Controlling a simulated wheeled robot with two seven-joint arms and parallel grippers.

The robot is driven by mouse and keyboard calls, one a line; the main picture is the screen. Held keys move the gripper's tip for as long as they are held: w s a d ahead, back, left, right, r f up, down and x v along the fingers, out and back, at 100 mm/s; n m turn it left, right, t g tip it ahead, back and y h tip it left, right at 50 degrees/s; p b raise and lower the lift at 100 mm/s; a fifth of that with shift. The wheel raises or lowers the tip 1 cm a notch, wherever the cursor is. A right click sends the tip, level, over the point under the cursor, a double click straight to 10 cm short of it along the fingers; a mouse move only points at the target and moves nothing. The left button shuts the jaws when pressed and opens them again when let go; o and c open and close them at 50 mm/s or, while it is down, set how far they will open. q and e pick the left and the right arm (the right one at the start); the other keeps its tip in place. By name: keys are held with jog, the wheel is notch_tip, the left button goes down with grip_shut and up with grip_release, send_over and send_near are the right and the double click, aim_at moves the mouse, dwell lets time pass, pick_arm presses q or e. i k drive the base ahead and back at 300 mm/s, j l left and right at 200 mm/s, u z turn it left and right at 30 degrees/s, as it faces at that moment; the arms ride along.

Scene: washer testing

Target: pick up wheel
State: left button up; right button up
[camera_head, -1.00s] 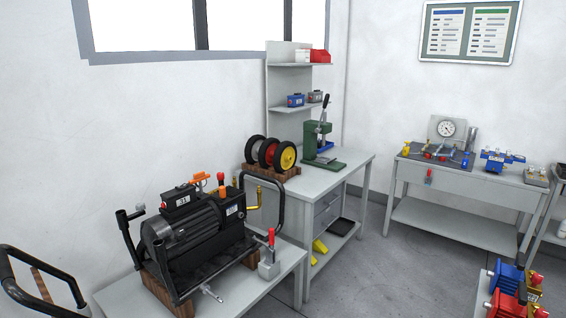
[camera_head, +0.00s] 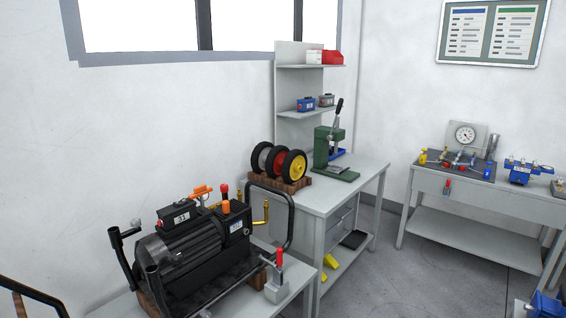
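Three wheels with black tyres stand upright side by side in a wooden rack (camera_head: 301,186) on the far workbench. The front wheel has a yellow hub (camera_head: 297,167), the middle wheel a red hub (camera_head: 275,162), and the rear wheel a grey hub (camera_head: 263,157). The rear two are partly hidden by the ones in front. Neither of my grippers is in view.
A motor unit (camera_head: 190,245) with a black tube frame stands on the near table. A green press (camera_head: 328,155) stands right of the wheels on the workbench (camera_head: 340,187). A gauge table (camera_head: 460,180) is at the right, with open floor (camera_head: 400,275) between.

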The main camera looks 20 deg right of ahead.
aim_at(295, 165)
jog(key=i+l+u, duration=0.1)
jog(key=i+l, duration=0.15)
jog(key=i+l+u, duration=0.15)
jog(key=l, duration=0.25)
jog(key=i+l+u, duration=0.1)
jog(key=i+l, duration=0.25)
jog(key=i+l+u, duration=0.15)
jog(key=l, duration=0.25)
jog(key=i+l+u, duration=0.1)
jog(key=i+l, duration=0.15)
jog(key=l, duration=0.15)
jog(key=i+l+u, duration=0.15)
jog(key=l, duration=0.25)
